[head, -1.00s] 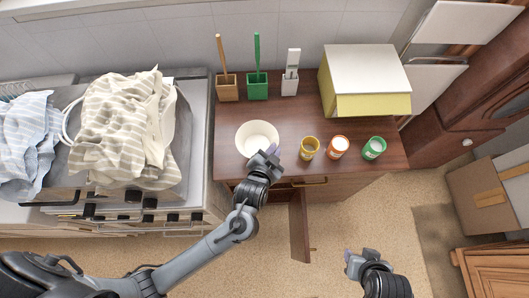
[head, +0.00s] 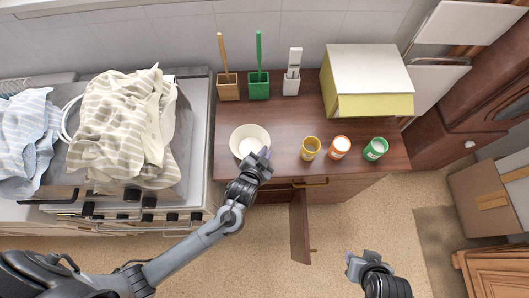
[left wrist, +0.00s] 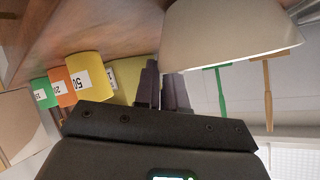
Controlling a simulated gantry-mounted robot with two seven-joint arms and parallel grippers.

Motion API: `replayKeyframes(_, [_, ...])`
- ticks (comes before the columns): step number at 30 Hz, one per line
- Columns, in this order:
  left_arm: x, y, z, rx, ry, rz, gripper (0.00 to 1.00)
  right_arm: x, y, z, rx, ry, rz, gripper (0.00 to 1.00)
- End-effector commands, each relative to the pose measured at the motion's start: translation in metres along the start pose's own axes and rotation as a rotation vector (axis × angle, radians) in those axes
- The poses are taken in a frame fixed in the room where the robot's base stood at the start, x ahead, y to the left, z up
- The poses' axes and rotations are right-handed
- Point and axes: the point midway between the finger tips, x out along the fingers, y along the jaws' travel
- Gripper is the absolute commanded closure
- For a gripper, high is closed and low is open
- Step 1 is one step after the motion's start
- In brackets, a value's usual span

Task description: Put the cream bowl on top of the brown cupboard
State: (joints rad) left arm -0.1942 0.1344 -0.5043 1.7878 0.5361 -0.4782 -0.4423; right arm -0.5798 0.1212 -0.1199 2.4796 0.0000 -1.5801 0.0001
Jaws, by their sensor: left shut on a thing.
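The cream bowl (head: 250,133) is upright over the left end of the brown cupboard's top (head: 290,125). I cannot tell whether its base touches the wood. My left gripper (head: 262,157) is shut on the bowl's near right rim. In the left wrist view, the bowl (left wrist: 230,35) shows large and upside down beside the dark fingers (left wrist: 162,85); its base is out of frame. My right gripper (head: 354,259) hangs empty over the floor in front of the cupboard; its jaws are too small to read.
Yellow (head: 310,150), orange (head: 339,149) and green (head: 375,150) jars stand right of the bowl. Brush holders, including a green one (head: 259,86), stand behind. A yellow and white box (head: 368,80) fills the back right. A cupboard door (head: 299,228) hangs open. A cloth-covered stove (head: 195,130) adjoins left.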

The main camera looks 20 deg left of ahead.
Motion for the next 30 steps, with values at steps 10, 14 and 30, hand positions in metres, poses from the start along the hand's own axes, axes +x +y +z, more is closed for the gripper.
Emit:
replayKeyframes(10, [0.001,0.001,0.002,0.000,0.000,0.000,0.66,0.000,-0.001,0.000,0.005,0.001,-0.004,0.57])
replayKeyframes(14, [0.001,0.001,0.002,0.000,0.000,0.000,0.64,0.000,-0.001,0.000,0.005,0.001,-0.004,0.57])
replayKeyframes(30, [-0.038,0.000,0.000,-0.002,-0.001,0.001,0.64,-0.005,0.001,-0.002,-0.004,0.000,0.003,0.57])
